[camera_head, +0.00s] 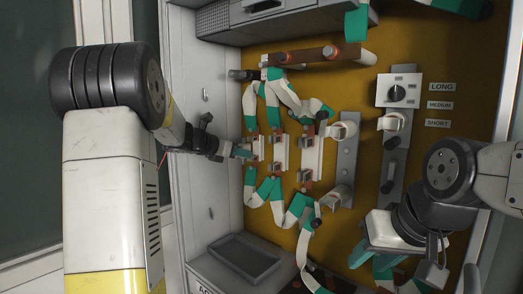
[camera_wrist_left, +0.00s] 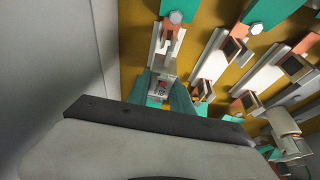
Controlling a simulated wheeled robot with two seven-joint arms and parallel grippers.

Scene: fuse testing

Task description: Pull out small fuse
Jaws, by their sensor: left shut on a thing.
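The small fuse (camera_head: 257,148) is in the leftmost of the upright holders on the mustard panel. My left gripper (camera_head: 244,152) comes in from the left and is at this fuse. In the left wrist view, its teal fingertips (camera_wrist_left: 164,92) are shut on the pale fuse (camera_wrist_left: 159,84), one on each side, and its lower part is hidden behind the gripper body. The fuse is at or very close to its holder; I cannot tell whether its ends are clear of the clips. My right gripper (camera_head: 372,258) is low on the right, before the panel; its jaw gap is not clear.
Other fuse holders (camera_head: 309,160) stand close to the right, with white and teal cables (camera_head: 300,207) above and below. A switch box (camera_head: 397,90) is at right. A dark tray (camera_head: 245,256) lies below. The grey cabinet wall (camera_head: 208,205) is close on the left.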

